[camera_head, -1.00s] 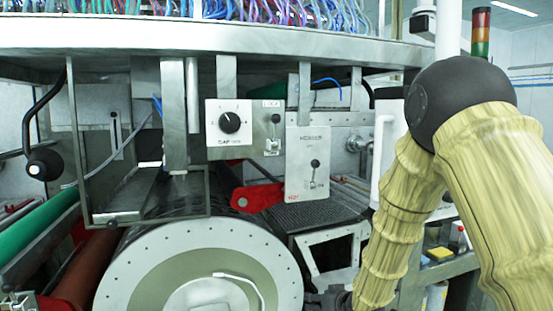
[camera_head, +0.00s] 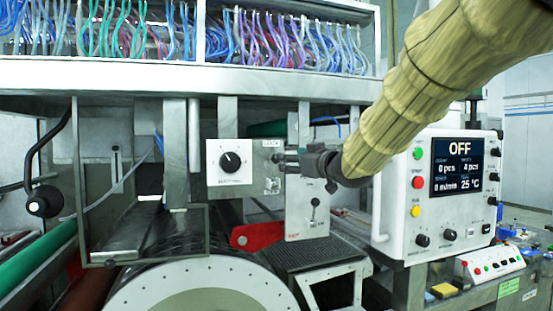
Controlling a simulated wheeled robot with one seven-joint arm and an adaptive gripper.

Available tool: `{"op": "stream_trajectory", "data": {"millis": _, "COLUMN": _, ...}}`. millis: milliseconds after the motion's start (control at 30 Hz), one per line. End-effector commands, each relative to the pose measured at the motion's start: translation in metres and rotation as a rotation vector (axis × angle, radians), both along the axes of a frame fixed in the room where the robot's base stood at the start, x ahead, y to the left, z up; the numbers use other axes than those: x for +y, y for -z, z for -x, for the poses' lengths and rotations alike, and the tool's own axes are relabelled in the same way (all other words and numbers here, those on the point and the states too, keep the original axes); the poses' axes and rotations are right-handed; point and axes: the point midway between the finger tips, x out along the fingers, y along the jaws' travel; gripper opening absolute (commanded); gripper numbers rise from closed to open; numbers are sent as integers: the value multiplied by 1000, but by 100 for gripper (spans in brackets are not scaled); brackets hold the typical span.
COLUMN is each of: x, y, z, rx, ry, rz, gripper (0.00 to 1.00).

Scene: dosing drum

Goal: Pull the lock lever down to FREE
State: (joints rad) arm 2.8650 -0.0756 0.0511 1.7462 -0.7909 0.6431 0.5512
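The lock plate (camera_head: 266,150) is a small grey panel marked LOCK, just right of the white dial box. The base of its lock lever (camera_head: 272,185) shows low on the plate. The lever's upper end and knob are hidden behind my gripper (camera_head: 281,160). My gripper reaches in from the right, with its dark fingertips at the height of the knob. I cannot tell whether the fingers touch the knob or are closed on it.
A dial box (camera_head: 229,162) sits close left of the lock plate. A panel with a second lever (camera_head: 314,208) hangs below my gripper, beside a red arm (camera_head: 258,236). The drum (camera_head: 200,288) is below. A control screen (camera_head: 458,165) reading OFF stands at right.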

Motion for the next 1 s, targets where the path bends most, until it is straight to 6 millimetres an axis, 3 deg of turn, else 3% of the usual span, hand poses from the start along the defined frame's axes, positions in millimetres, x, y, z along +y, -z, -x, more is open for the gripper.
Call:
{"op": "stream_trajectory", "data": {"millis": 600, "x": 39, "y": 0, "z": -71, "rx": 3, "ry": 0, "rz": -1, "gripper": 50}}
{"op": "stream_trajectory", "data": {"millis": 1000, "x": 50, "y": 1, "z": -89, "rx": 1, "ry": 1, "rz": 0, "gripper": 50}}
